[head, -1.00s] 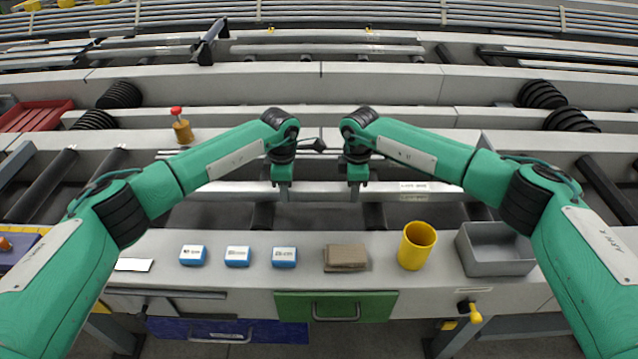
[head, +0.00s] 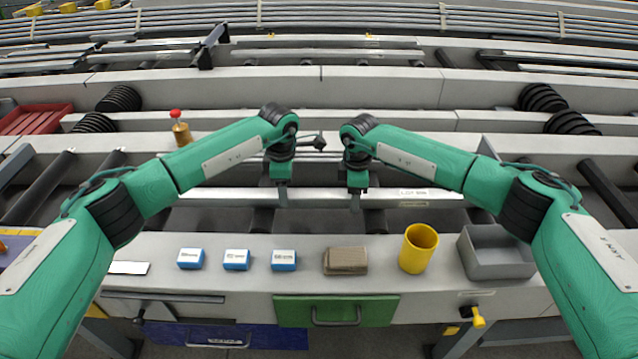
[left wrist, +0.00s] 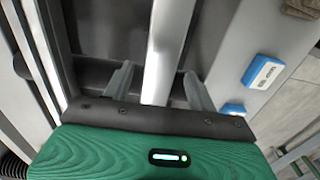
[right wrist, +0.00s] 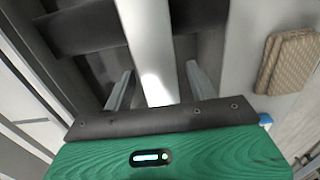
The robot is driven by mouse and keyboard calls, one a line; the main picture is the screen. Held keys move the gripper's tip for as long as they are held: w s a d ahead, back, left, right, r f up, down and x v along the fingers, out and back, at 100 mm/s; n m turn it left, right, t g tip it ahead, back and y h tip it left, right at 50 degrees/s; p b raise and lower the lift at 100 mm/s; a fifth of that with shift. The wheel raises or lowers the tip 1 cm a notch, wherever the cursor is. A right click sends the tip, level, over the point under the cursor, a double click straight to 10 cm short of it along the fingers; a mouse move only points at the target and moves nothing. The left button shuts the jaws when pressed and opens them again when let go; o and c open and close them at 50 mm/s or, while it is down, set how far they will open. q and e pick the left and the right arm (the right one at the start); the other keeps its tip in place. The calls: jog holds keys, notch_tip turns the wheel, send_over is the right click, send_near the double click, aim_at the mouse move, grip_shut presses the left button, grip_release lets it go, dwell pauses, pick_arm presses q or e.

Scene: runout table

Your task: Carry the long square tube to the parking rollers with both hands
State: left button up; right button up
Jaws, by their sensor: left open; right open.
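The long square tube (head: 320,193) is pale metal and lies left to right across dark rollers in the trough behind the front ledge. My left gripper (head: 282,199) points down at the tube, left of its middle. In the left wrist view the tube (left wrist: 168,45) runs between the two open fingers (left wrist: 160,85). My right gripper (head: 356,201) is also open over the tube, to the right. In the right wrist view the tube (right wrist: 150,45) passes between its fingers (right wrist: 157,85). I cannot tell which rollers are the parking rollers.
The front ledge holds several blue-and-white boxes (head: 236,259), a brown block (head: 346,261), a yellow cup (head: 418,248) and a grey bin (head: 495,252). A red-capped bottle (head: 181,133) stands behind my left forearm. Dark rollers (head: 38,186) lie at the left.

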jog(key=shift+r, duration=0.2)
pick_arm(q)
notch_tip(320, 180, up, 9)
pick_arm(e)
notch_tip(320, 180, up, 12)
jog(key=shift+f, duration=0.15)
jog(key=shift+f, duration=0.15)
dwell(0.5)
